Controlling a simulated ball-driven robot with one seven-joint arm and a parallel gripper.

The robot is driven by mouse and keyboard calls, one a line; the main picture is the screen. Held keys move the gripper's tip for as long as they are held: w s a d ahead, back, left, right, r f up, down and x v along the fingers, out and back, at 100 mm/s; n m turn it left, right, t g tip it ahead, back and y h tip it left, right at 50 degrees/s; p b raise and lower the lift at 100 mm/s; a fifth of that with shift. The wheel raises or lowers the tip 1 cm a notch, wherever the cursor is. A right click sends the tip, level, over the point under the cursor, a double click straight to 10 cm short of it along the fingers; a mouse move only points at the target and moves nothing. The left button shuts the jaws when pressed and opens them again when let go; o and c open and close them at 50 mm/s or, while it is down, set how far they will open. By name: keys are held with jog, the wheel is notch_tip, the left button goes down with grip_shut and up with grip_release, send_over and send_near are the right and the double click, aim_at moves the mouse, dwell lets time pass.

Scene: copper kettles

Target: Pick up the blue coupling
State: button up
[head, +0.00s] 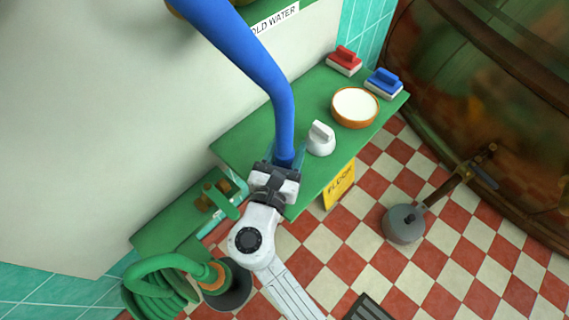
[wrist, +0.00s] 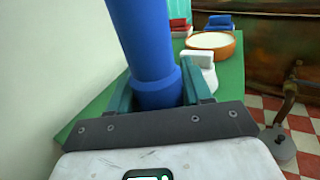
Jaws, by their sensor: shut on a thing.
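A thick blue hose comes down from the top of the head view, and its lower end, the blue coupling (head: 284,150), is at my gripper (head: 284,166). In the wrist view the coupling (wrist: 155,82) is a wider blue collar below the straight hose. The teal fingers of my gripper (wrist: 161,92) stand on either side of it, shut on it. The coupling's lowest end is hidden behind the gripper's dark front plate. The gripper is over the green bench (head: 240,143); whether the coupling touches the bench I cannot tell.
On the bench stand a white-handled thing (head: 320,139), a round bowl of white stuff (head: 354,106), and red (head: 345,60) and blue (head: 384,83) brushes. A coiled green hose (head: 158,287) lies lower left.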

aim_at(287, 144)
jog(key=shift+c, duration=0.5)
jog(key=shift+r, duration=0.1)
jog(key=shift+r+p, duration=0.3)
jog(key=shift+r, duration=0.2)
notch_tip(287, 144, up, 2)
jog(key=shift+r+p, duration=0.1)
jog(key=shift+p, duration=0.45)
jog(key=s+d+r+p, duration=0.1)
jog(key=s+r, duration=0.2)
jog(key=s, duration=0.1)
jog(key=s+d+r+p, duration=0.2)
jog(key=s+r, duration=0.1)
jog(key=s, duration=0.1)
jog(key=s+d+r+p, duration=0.2)
jog(key=s+r, duration=0.1)
jog(key=s, duration=0.2)
jog(key=shift+r, duration=0.35)
